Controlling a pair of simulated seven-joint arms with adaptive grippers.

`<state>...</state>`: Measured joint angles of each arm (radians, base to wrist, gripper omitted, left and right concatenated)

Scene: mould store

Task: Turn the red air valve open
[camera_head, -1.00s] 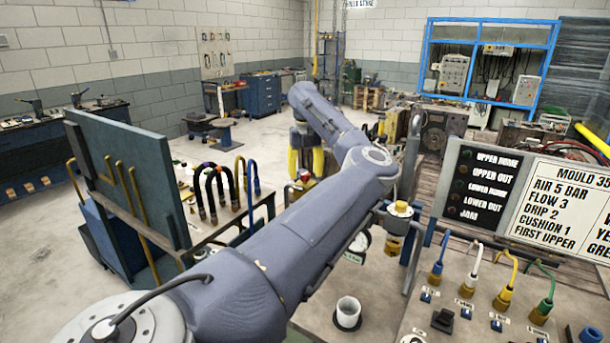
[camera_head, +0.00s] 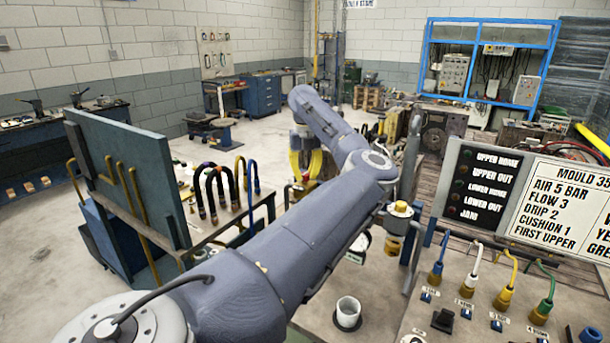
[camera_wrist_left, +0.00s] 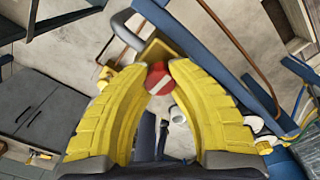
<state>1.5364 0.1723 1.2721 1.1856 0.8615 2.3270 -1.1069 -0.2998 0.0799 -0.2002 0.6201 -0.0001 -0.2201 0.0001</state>
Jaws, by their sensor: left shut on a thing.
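The red air valve (camera_wrist_left: 158,79) shows in the left wrist view as a red knob with a pale stripe, between the tips of my yellow fingers. My left gripper (camera_wrist_left: 159,72) is shut on it, with a finger on each side. In the head view my left gripper (camera_head: 303,184) points down beyond my arm, left of the yellow-topped fitting. There the fingers hide most of the valve. How far the valve is turned is hard to tell. My right gripper is not in view.
A bench with a blue upright panel (camera_head: 125,185) and looped hoses stands at left. A white cup (camera_head: 347,312) stands in front, below my arm. A yellow-topped fitting (camera_head: 399,209) stands right of my wrist. A sign board (camera_head: 560,205) and coloured hose plugs fill the right.

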